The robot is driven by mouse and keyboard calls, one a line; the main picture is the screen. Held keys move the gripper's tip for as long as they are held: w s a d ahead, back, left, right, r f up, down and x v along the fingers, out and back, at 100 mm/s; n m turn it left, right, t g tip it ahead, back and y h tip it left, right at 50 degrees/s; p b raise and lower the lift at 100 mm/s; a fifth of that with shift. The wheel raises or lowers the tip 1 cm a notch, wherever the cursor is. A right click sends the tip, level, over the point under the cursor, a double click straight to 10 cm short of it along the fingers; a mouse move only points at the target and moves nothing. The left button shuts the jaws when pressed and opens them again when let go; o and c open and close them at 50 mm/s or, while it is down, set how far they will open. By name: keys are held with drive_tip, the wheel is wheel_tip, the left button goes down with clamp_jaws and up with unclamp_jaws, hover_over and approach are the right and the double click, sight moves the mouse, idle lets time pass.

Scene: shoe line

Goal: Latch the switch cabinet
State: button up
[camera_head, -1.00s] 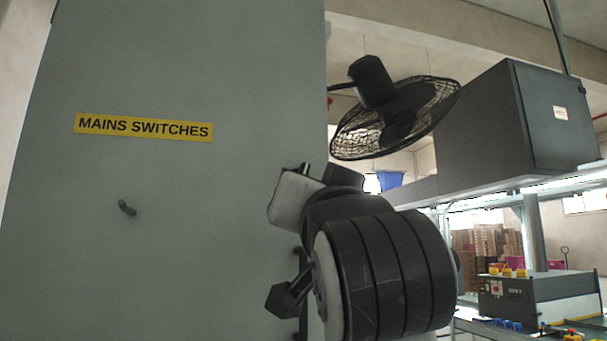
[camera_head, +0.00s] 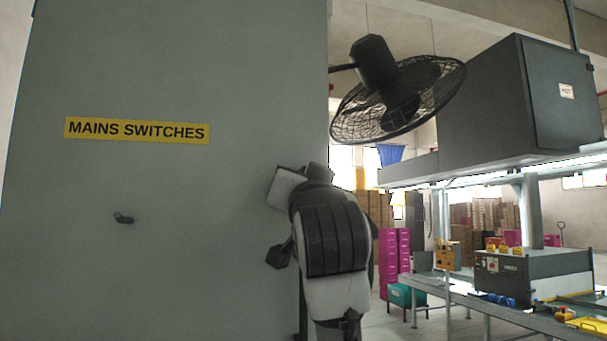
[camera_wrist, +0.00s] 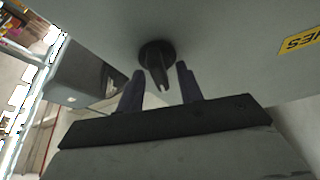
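The grey switch cabinet (camera_head: 230,80) has a yellow "MAINS SWITCHES" label (camera_head: 137,130) and fills the left of the head view. In the wrist view, a dark handle with a round base (camera_wrist: 157,55) projects from the cabinet face, apart from the label's end (camera_wrist: 300,42). My gripper (camera_wrist: 160,69) is open, with this handle's stem in line with the gap between its fingers. No contact is visible. In the head view my wrist is at the cabinet's right edge; the fingertips are not clear there.
A black fan (camera_head: 400,95) hangs at upper right, above my arm. A large dark box (camera_head: 520,100) stands on a raised frame at right. A workbench (camera_head: 470,300) with equipment is below it. Pink boxes (camera_head: 393,255) stand behind.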

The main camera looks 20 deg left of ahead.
drive_tip(key=shift+c, duration=0.3)
drive_tip(key=c, duration=0.6)
drive_tip(key=shift+n+g+y+b, duration=0.25)
drive_tip(key=shift+n+y, duration=0.35)
drive_tip(key=shift+n, duration=0.75)
drive_tip(key=shift+n+g+y+b, duration=0.1)
drive_tip(key=shift+n+g+y, duration=0.4)
drive_tip(key=shift+n, duration=0.85)
drive_tip(key=o, duration=0.7)
drive_tip(key=shift+c, duration=0.2)
drive_tip(key=b+v, duration=0.6)
drive_tip(key=v, duration=0.7)
drive_tip(key=shift+s+d+f, duration=0.2)
drive_tip(key=shift+s+f, duration=0.05)
drive_tip(key=shift+f, duration=0.05)
